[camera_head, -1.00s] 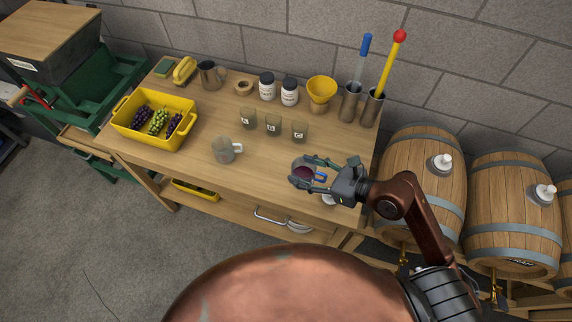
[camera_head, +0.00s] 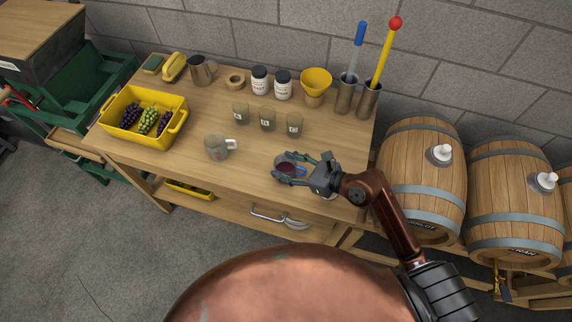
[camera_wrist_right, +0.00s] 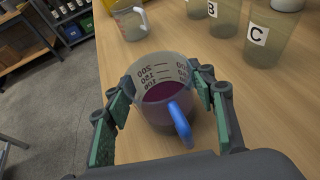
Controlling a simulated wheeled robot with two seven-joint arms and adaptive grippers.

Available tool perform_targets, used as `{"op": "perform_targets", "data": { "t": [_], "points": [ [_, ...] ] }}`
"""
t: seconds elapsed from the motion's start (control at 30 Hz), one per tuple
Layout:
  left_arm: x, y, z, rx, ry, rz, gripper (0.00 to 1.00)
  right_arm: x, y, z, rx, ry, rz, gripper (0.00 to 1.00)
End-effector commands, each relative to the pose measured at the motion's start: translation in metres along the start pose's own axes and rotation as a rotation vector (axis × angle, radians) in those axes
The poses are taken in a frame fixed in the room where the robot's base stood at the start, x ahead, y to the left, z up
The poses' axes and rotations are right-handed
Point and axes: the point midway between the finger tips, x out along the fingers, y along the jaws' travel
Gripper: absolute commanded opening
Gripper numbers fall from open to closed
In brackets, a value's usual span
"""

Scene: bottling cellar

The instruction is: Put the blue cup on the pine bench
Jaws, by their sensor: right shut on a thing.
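The blue cup is a clear measuring cup with a blue handle and dark purple liquid inside. In the head view the cup (camera_head: 286,168) is at the front right of the pine bench (camera_head: 190,170). My right gripper (camera_head: 301,165) comes in from the right and is shut around it. In the right wrist view the cup (camera_wrist_right: 163,97) is upright between the two fingers of my gripper (camera_wrist_right: 160,92), its handle towards the palm. The cup is over or on the bench top; whether its base touches is hard to tell. My left gripper is out of view.
A similar cup with a white handle (camera_head: 217,147) stands to the left. Labelled beakers (camera_head: 267,119) stand behind. A yellow crate of grapes (camera_head: 130,137), jars (camera_head: 260,80) and a yellow funnel (camera_head: 315,86) are further off. Bare wood lies between.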

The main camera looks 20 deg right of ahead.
Motion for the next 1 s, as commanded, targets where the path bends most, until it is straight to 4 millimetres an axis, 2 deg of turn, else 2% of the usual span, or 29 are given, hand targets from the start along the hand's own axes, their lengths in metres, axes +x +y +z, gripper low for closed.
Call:
{"op": "perform_targets", "data": {
  "t": [0.2, 0.23, 0.47, 0.83, 1.0],
  "points": [
    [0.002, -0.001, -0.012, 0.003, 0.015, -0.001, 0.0, 0.001, 0.0, -0.003, 0.0, -0.001, 0.0, 0.26],
    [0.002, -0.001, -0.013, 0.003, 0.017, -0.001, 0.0, 0.001, 0.0, -0.003, 0.0, 0.0, 0.0, 0.51],
    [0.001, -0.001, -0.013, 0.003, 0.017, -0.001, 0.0, 0.001, 0.0, -0.002, 0.0, 0.0, 0.0, 0.67],
    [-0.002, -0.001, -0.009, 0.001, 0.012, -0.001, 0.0, -0.002, 0.0, 0.003, -0.001, -0.001, 0.0, 0.68],
    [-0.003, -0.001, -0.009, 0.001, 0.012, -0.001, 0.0, -0.027, 0.0, 0.0, -0.002, 0.002, -0.002, 0.68]
  ]
}}
